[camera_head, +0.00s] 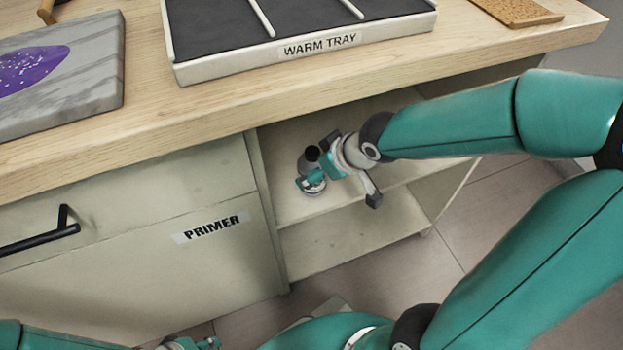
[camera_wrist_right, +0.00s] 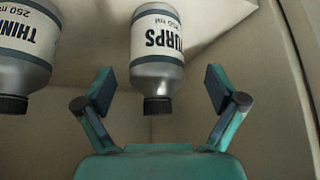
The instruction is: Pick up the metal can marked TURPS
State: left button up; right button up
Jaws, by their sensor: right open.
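The metal can marked TURPS (camera_wrist_right: 156,50) is silver with a white label and a black cap; only "URPS" and part of the first letter show. In the right wrist view, my right gripper (camera_wrist_right: 160,90) is open, with one finger on each side of the can and visible gaps between. In the head view my right gripper (camera_head: 343,188) is inside the open shelf bay. A grey can with a dark cap (camera_head: 312,154) is there, partly hidden by the gripper; its label is unreadable. My left gripper (camera_head: 198,343) shows only partly at the bottom edge.
A second can marked THINN (camera_wrist_right: 25,50) stands left of the TURPS can in the wrist view. The shelf bay has an upright side panel (camera_head: 267,205) and a lower shelf (camera_head: 340,240). The worktop (camera_head: 200,95) overhangs it and carries the WARM TRAY (camera_head: 300,60).

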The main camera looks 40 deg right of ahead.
jog(key=b+x, duration=0.2)
jog(key=x, duration=0.1)
jog(key=b+x, duration=0.1)
jog(key=x, duration=0.1)
jog(key=shift+w+d+f+b, duration=0.1)
jog(key=shift+d+f+b, duration=0.05)
jog(key=shift+f+b, duration=0.25)
jog(key=shift+r, duration=0.1)
jog(key=shift+c, duration=0.2)
jog(key=c, duration=1.5)
jog(key=shift+r+p, duration=0.2)
jog(key=shift+p, duration=0.1)
